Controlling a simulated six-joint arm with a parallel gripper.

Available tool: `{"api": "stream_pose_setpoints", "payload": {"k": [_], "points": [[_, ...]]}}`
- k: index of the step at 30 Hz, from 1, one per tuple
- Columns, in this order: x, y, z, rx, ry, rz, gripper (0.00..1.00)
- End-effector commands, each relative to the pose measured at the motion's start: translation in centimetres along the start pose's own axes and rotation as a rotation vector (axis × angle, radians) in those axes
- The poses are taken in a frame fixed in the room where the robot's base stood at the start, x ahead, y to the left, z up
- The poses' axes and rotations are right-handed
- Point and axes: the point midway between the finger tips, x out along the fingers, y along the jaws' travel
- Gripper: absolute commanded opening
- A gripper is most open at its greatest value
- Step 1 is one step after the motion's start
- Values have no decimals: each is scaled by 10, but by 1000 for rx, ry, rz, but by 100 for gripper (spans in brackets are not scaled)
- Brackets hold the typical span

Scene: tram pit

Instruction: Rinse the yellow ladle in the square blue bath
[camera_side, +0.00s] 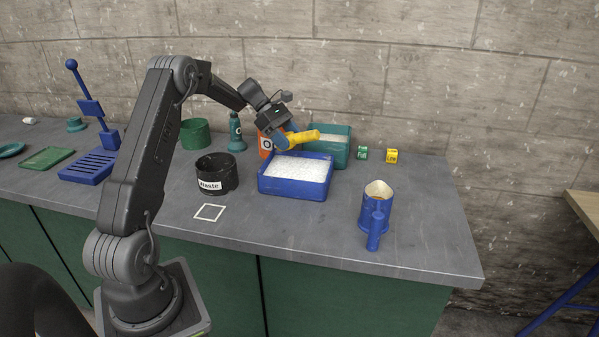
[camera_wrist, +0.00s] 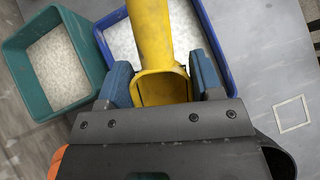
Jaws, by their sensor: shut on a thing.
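The yellow ladle (camera_side: 303,136) is in my gripper (camera_side: 287,140), which is shut on it above the blue bath. In the wrist view the ladle (camera_wrist: 152,45) lies between the two blue fingers of my gripper (camera_wrist: 163,85), with a hollow, squarish yellow part nearest the camera. The square blue bath (camera_side: 295,187) stands on the bench below, filled with white, foamy-looking contents. In the wrist view the bath (camera_wrist: 212,36) is partly hidden behind the ladle and fingers. The ladle appears to be above the bath's rim, toward its back side.
A teal square bath (camera_side: 341,155) with pale contents stands just behind the blue one. A black "Waste" pot (camera_side: 216,176) is to the left and an orange container (camera_side: 265,146) behind. A blue jug (camera_side: 376,213) stands at right. The front bench is mostly clear, with a white square outline (camera_side: 209,212).

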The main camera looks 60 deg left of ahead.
Motion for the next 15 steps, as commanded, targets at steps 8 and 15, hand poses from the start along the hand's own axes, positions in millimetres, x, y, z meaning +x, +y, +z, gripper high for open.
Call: {"api": "stream_pose_setpoints", "payload": {"k": [8, 15], "points": [[-1, 0, 1, 1, 0, 1, 33], [-12, 0, 12, 2, 0, 2, 33]]}}
